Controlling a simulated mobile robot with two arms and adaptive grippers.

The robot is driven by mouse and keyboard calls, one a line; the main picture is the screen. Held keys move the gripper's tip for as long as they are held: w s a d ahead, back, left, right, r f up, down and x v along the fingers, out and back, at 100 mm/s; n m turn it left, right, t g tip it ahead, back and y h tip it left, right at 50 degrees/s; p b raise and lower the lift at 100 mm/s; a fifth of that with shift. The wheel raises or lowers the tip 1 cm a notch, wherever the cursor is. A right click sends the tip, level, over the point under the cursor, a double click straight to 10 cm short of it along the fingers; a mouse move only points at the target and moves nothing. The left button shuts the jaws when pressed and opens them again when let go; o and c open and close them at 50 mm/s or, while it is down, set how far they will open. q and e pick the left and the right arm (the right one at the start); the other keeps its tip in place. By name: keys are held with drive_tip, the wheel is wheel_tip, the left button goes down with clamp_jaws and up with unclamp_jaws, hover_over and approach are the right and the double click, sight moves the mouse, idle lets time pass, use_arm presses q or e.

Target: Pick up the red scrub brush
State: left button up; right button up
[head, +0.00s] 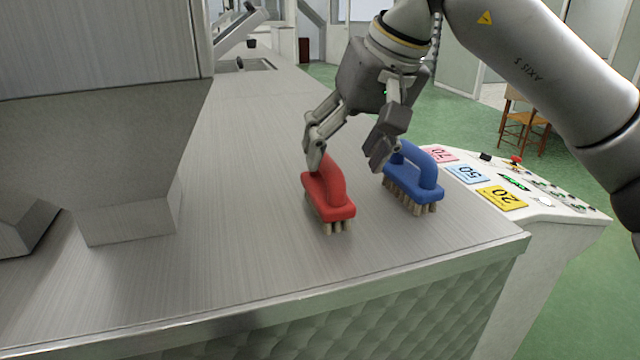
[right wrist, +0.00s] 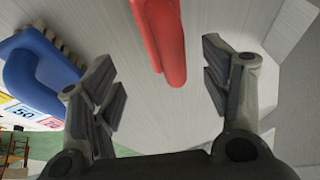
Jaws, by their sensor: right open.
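The red scrub brush (head: 328,192) stands bristles down on the steel counter, its handle on top. My right gripper (head: 346,165) is open just behind and above it, one finger close to the far end of the red handle in the head view. In the right wrist view the red brush (right wrist: 163,40) reaches in from the top, ahead of and between the spread fingers (right wrist: 165,80); nothing is held. Whether a finger touches it I cannot tell. My left gripper is not in view.
A blue scrub brush (head: 412,180) stands right of the red one, close to my right gripper's other finger. A control panel (head: 500,190) adjoins the counter's right side. A steel hopper (head: 110,160) stands at left. The counter (head: 240,240) is clear in front.

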sight(325, 183)
drive_tip(key=shift+w+f, duration=0.15)
drive_tip(key=shift+f, duration=0.65)
drive_tip(key=shift+w+a+f, duration=0.15)
drive_tip(key=shift+a+f, duration=0.05)
drive_tip(key=shift+f, duration=0.05)
drive_tip(key=p+x, duration=0.1)
drive_tip(key=x, duration=0.1)
drive_tip(key=a+p+x, duration=0.1)
drive_tip(key=p+x, duration=0.1)
drive_tip(key=shift+w+f, duration=0.15)
drive_tip(key=shift+f, duration=0.3)
drive_tip(key=c, duration=1.2)
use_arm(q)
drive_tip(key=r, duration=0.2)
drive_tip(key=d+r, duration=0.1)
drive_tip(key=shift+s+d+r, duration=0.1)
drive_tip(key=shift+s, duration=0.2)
use_arm(e)
drive_tip(key=shift+r, duration=0.1)
